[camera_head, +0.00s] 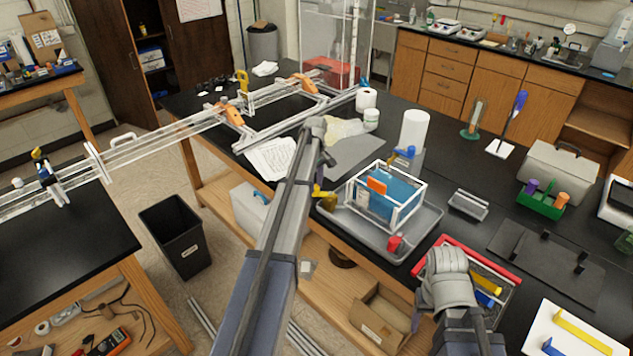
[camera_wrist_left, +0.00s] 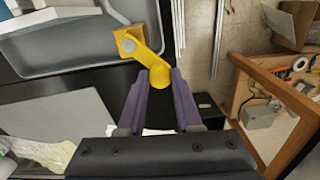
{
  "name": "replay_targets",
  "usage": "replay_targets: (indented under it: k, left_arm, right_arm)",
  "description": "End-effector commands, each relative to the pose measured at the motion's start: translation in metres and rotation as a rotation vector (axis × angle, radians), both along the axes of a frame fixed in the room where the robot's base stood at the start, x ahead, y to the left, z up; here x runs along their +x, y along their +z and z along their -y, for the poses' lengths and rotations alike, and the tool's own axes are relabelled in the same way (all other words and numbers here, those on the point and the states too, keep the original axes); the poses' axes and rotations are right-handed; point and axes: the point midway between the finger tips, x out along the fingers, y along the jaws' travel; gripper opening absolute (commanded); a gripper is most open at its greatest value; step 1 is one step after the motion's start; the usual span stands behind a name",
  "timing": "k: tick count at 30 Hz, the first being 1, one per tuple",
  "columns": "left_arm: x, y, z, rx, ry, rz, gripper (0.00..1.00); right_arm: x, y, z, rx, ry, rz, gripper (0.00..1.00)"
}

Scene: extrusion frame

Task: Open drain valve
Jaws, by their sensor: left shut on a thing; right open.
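The yellow drain valve (camera_head: 327,201) sits at the left edge of the grey tray (camera_head: 432,218) on the black bench. In the left wrist view the yellow valve (camera_wrist_left: 143,52) has a squarish body against the tray's outer wall and a bent lever ending in a rounded knob. My left gripper (camera_wrist_left: 160,88) has its two purple fingers on either side of that knob, shut on it.
A clear box with blue contents (camera_head: 388,197) stands in the tray, with a red object (camera_head: 394,243) beside it. A white roll (camera_head: 413,130) stands behind. A red-rimmed tray (camera_head: 458,246) lies near my right arm. A black bin (camera_head: 178,237) stands on the floor.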

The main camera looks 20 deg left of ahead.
Motion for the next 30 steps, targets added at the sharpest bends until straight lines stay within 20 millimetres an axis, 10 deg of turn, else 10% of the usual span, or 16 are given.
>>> replay_targets:
  k: [30]
  left_arm:
    - [-0.023, 0.000, 0.018, 0.000, 0.553, -0.001, 0.00]
  right_arm:
    - [0.000, 0.000, 0.000, 0.000, 0.000, 0.000, 0.65]
